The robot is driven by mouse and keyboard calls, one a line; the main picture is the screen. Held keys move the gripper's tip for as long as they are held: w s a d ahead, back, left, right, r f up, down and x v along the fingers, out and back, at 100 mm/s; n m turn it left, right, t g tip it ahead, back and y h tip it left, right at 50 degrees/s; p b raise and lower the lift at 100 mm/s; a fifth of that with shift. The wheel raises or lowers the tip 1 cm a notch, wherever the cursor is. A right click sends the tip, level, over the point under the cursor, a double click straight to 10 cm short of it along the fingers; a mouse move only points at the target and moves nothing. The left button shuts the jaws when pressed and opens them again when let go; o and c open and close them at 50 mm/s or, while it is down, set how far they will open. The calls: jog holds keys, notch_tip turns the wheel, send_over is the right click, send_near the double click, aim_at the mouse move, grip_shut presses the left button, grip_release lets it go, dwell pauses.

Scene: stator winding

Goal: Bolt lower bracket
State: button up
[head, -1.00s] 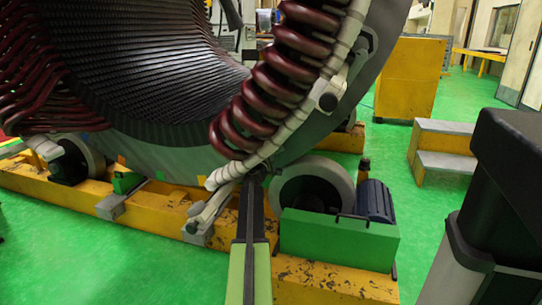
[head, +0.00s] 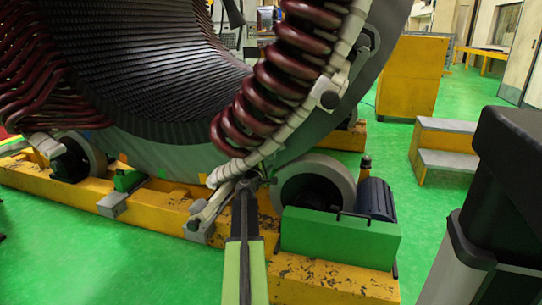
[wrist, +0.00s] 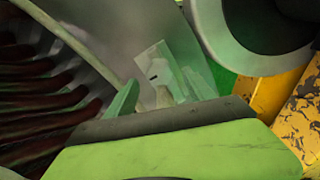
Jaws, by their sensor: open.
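The stator (head: 170,150) is a large grey ring with dark red coils (head: 265,105) bound by a pale wrapped band. In the wrist view, a pale plate with a dark slot, which looks like the lower bracket (wrist: 154,70), stands against the grey ring face. My gripper (wrist: 160,92) is open, with its two green fingers on either side of the plate's lower part. I cannot tell whether they touch it. In the head view my gripper (head: 246,182) is at the lower end of the band, and my arm hides the spot behind it. No bolt can be made out.
A grey roller (head: 315,180) and a green motor housing (head: 335,238) stand close to the right of my arm on the yellow base frame (head: 60,187). Grey-topped steps (head: 445,150) stand farther right. Green floor is open at the front left.

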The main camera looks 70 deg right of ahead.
jog(key=a, duration=0.8)
jog(key=shift+s+a, duration=0.25)
jog(key=shift+a, duration=0.15)
